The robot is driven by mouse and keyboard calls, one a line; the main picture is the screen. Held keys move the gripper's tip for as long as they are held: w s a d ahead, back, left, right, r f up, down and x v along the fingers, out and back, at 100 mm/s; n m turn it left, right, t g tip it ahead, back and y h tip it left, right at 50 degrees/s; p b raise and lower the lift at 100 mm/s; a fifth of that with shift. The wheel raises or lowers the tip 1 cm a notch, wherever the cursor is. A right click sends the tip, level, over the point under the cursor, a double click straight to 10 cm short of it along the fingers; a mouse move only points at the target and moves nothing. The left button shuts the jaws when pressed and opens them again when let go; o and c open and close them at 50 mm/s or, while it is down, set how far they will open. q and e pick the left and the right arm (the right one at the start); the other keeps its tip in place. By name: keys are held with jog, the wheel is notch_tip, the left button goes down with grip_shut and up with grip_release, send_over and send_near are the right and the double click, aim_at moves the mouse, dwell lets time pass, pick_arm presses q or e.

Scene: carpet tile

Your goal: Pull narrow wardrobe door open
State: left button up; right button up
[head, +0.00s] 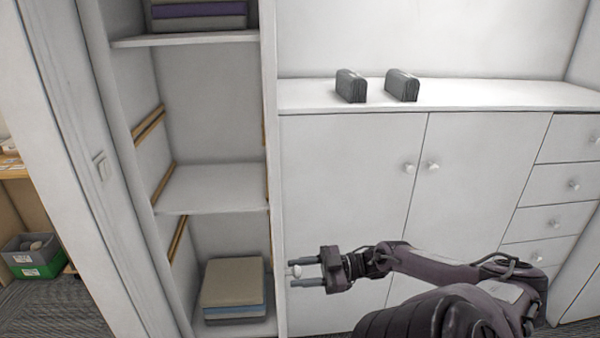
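The narrow wardrobe door (273,130) stands wide open and shows almost edge-on as a tall white strip. To its left is the open narrow compartment with shelves (212,187). A small white knob (294,271) sticks out on the right side of the door, low down. My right gripper (298,272) reaches in from the right, with one finger above the knob and one below; it appears shut on the knob. My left gripper is not in view.
Folded cloths (234,287) lie on the bottom shelf. Right of the door is a closed two-door cabinet (345,180) with drawers (570,150) beside it. Two grey objects (402,85) stand on its top. A green-and-grey bin (32,257) stands far left.

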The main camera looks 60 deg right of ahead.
jog(key=shift+o, duration=1.2)
jog(key=b+v, duration=0.2)
jog(key=v, duration=0.5)
jog(key=shift+s+d, duration=0.25)
jog(key=shift+s, duration=0.05)
